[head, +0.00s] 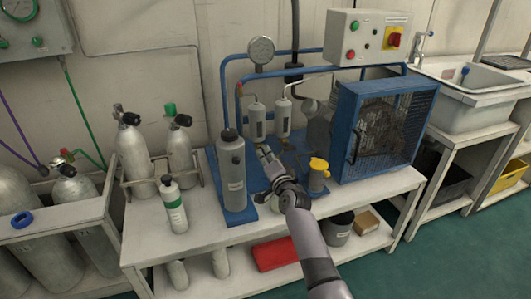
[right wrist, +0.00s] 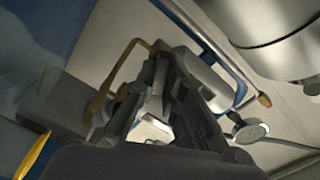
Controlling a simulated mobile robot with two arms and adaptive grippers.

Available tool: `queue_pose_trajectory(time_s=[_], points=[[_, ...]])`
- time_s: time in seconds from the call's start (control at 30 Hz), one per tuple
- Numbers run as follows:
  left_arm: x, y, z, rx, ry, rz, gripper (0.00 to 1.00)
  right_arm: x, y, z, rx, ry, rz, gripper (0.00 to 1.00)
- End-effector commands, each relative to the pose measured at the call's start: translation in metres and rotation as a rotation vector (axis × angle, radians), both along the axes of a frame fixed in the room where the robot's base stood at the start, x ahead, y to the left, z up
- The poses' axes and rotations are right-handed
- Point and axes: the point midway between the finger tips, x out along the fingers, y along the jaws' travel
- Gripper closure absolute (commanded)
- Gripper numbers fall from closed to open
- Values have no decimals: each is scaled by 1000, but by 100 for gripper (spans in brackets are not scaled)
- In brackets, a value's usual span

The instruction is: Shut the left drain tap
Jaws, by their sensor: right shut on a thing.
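The left filter cylinder (head: 257,122) stands on the blue compressor frame in the head view, with the right filter cylinder (head: 283,118) beside it. My right gripper (head: 265,153) is just below the left cylinder, where the left drain tap sits. The gripper covers the tap in the head view, so its handle angle cannot be told. In the right wrist view my right gripper (right wrist: 160,120) shows dark fingers closed in on a small pale part between them, largely hidden. My left gripper is not in view.
A tall grey cylinder (head: 231,172) stands close left of my right gripper. A yellow-capped container (head: 318,172) and the blue fan cage (head: 384,128) are to its right. A pressure gauge (head: 261,50) and control box (head: 367,38) are above.

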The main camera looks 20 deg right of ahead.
Motion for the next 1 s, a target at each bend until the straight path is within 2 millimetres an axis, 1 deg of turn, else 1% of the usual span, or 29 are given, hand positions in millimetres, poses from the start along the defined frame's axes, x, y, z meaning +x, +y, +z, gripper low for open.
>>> queue_pose_trajectory(time_s=[0.2, 0.5, 0.7, 1.0], points=[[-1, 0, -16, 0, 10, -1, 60, 0, -1, 0, 191, 6, -2, 100], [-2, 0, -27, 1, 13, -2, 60, 0, -1, -1, 377, 12, -2, 100], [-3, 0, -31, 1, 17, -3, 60, 0, -1, -1, 443, 14, -2, 100], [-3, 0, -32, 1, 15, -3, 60, 0, -1, -2, 471, 16, -1, 100]])
